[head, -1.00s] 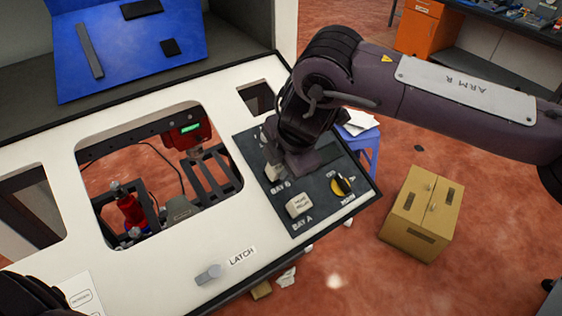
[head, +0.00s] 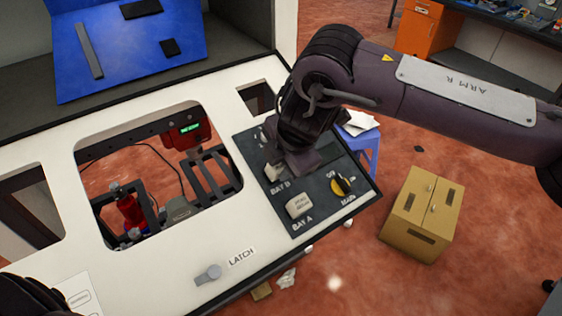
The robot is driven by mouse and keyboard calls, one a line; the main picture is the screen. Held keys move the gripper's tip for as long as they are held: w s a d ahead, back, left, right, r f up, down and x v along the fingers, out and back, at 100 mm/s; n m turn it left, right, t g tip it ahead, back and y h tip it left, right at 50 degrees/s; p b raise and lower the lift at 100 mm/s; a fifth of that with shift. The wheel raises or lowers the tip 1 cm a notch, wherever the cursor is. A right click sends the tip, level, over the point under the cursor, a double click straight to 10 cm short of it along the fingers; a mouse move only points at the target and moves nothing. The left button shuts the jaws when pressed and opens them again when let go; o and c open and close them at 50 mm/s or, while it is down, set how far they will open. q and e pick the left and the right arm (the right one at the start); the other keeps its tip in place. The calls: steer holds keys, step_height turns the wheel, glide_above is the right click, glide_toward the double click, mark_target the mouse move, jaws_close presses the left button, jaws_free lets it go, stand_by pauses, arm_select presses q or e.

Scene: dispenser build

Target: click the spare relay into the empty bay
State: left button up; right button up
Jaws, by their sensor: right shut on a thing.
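A dark relay panel (head: 318,215) lies at the right end of the white machine top. A pale relay (head: 299,205) sits in the bay marked BAY A. My right gripper (head: 282,170) reaches down over the bay marked BAY B and is shut on a pale relay (head: 271,172), which shows only in part. The gripper hides most of that bay, so I cannot tell whether the relay is fully seated. A yellow MAIN switch (head: 342,186) is to the right on the panel. A dark part of my left arm shows at the lower left corner; its gripper is not visible.
A LATCH knob (head: 208,274) stands near the front edge of the white top (head: 170,268). A large cutout shows a red cylinder (head: 130,210) and a black frame below. A cardboard box (head: 422,214) and a blue stool (head: 366,145) stand on the floor to the right.

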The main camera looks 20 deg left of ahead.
steer(key=shift+f, duration=0.3)
steer(key=shift+a, duration=0.1)
stand_by(0.4)
steer(key=o, duration=1.7)
steer(key=shift+c, duration=0.2)
steer(key=shift+r, duration=0.1)
steer(key=shift+p+v, duration=1.35)
steer(key=shift+v, duration=1.6)
